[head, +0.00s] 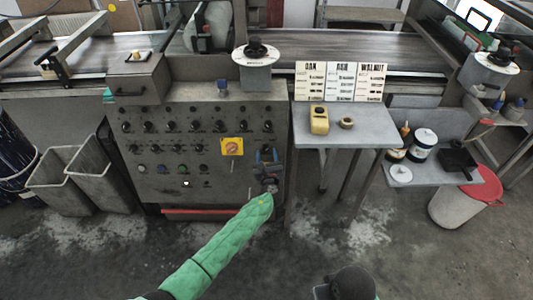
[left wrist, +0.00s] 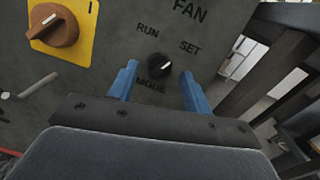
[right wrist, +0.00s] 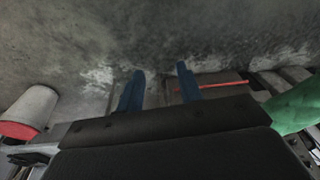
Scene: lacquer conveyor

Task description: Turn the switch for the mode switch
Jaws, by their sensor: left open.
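The mode switch (left wrist: 159,67) is a small black round knob with a white pointer mark, on the grey control panel (head: 155,180). In the left wrist view its label MODE is below it, with RUN to its upper left and SET to its right. My left gripper (left wrist: 158,82) is open, its two blue fingers on either side of the knob with gaps to it; I cannot tell how far off the panel they are. In the head view the left gripper (head: 268,165) is at the panel's lower right and hides the knob. My right gripper (right wrist: 160,82) is open and empty, facing the floor.
An orange rotary switch on a yellow plate (head: 232,147) is left of the left gripper, with several small knobs further left. A grey side table (head: 345,130) holds a yellow device (head: 319,120) to the right. A white bin (head: 455,207) stands at the far right.

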